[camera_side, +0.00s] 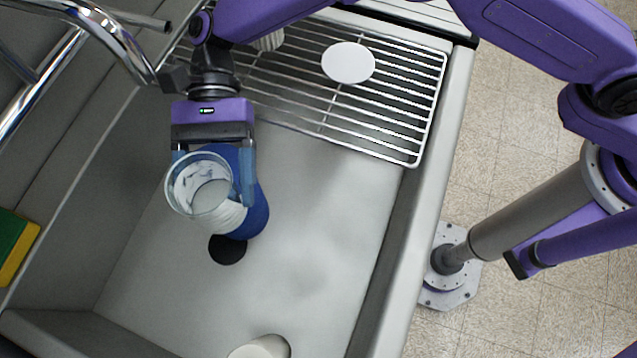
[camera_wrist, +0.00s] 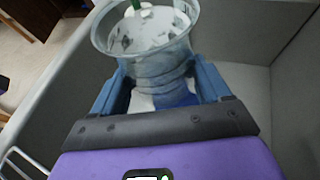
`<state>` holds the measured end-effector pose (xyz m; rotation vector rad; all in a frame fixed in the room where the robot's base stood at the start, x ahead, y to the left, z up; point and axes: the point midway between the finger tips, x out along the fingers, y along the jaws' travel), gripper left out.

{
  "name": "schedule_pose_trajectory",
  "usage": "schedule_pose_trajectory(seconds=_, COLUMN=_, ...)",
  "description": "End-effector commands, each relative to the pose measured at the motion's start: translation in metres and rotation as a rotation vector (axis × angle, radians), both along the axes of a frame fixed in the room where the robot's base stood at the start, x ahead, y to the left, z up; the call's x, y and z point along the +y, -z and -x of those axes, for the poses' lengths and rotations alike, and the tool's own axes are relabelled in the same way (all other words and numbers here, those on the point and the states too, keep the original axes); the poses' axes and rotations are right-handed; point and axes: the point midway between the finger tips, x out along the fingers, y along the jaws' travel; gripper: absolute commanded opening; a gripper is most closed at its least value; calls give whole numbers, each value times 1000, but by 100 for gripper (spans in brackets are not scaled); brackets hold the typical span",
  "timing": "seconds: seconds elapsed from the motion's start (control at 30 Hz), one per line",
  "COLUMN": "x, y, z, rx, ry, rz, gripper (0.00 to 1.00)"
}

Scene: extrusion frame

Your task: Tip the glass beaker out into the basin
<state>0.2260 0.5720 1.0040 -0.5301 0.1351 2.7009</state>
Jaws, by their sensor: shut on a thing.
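The clear glass beaker (camera_side: 184,200) is held over the basin (camera_side: 310,240), with its open rim facing the side camera. Its rim and whitish contents also show in the wrist view (camera_wrist: 150,42); I cannot tell what the contents are. My gripper (camera_side: 215,178) is shut on the beaker, with one blue finger on each side. The beaker looks close to upright. A blue cylindrical thing with a white band (camera_side: 256,212) shows behind and below the beaker, partly hidden by it. I cannot tell whether they touch. The dark round drain (camera_side: 228,252) lies below them.
A wire rack (camera_side: 420,100) spans the basin's far end, bearing a white round thing (camera_side: 348,62) and a partly hidden pale thing (camera_side: 269,41). A white cup-like thing (camera_side: 262,347) stands at the near edge. A chrome tap (camera_side: 125,45) and a green-yellow sponge (camera_side: 14,245) are left. The basin's right side is clear.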

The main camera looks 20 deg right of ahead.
Motion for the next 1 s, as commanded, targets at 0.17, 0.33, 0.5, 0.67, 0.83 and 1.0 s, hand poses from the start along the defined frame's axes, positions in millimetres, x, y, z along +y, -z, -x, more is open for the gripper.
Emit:
schedule_pose_trajectory(seconds=0.17, x=-1, y=0, z=0, rx=-1, ry=-4, rz=-7, gripper=44)
schedule_pose_trajectory(seconds=0.33, x=-3, y=0, z=1, rx=-17, ry=-5, rz=-41, gripper=44)
schedule_pose_trajectory(seconds=0.5, x=-6, y=4, z=3, rx=-54, ry=-6, rz=-104, gripper=44)
schedule_pose_trajectory(seconds=0.67, x=-10, y=3, z=5, rx=-103, ry=-6, rz=-190, gripper=44)
schedule_pose_trajectory(seconds=0.83, x=-15, y=-3, z=8, rx=-160, ry=-7, rz=-287, gripper=44)
schedule_pose_trajectory(seconds=1.0, x=-20, y=0, z=11, rx=-214, ry=-5, rz=-379, gripper=44)
